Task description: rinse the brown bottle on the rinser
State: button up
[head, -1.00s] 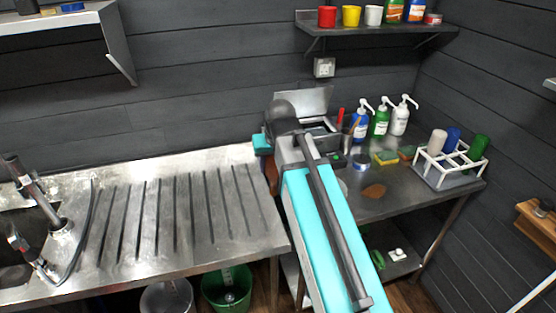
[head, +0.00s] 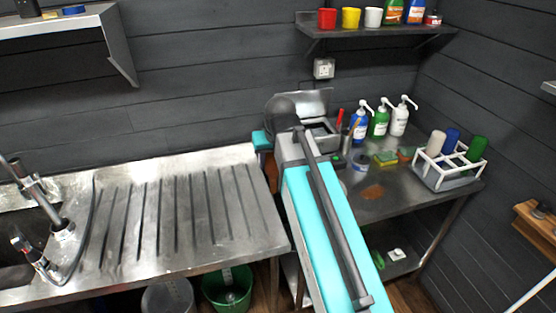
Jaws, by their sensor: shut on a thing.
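I cannot make out the brown bottle in the head view. My turquoise and grey arm runs from the bottom edge up to the middle, and its far end and my gripper are hidden behind it. A steel box with a raised lid (head: 312,103) stands behind the arm on the right-hand table; I cannot tell whether it is the rinser. A white rack (head: 450,172) at the right end of that table holds a white, a blue and a green (head: 476,148) bottle, upside down.
A ribbed steel drainboard (head: 180,220) with a tap (head: 40,200) lies left. Pump bottles (head: 379,122), sponges (head: 386,159) and a brown patch (head: 371,192) are on the right table (head: 400,200). A green bucket (head: 228,288) stands below. A shelf (head: 375,30) hangs above.

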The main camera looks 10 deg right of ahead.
jog(key=shift+r+p, duration=0.7)
jog(key=shift+r, duration=0.4)
jog(key=shift+f+b, duration=0.95)
jog(key=shift+f, duration=1.1)
dwell(0.4)
jog(key=shift+r, duration=0.2)
dwell(0.6)
jog(key=shift+r+p, duration=1.45)
jog(key=shift+r, duration=0.55)
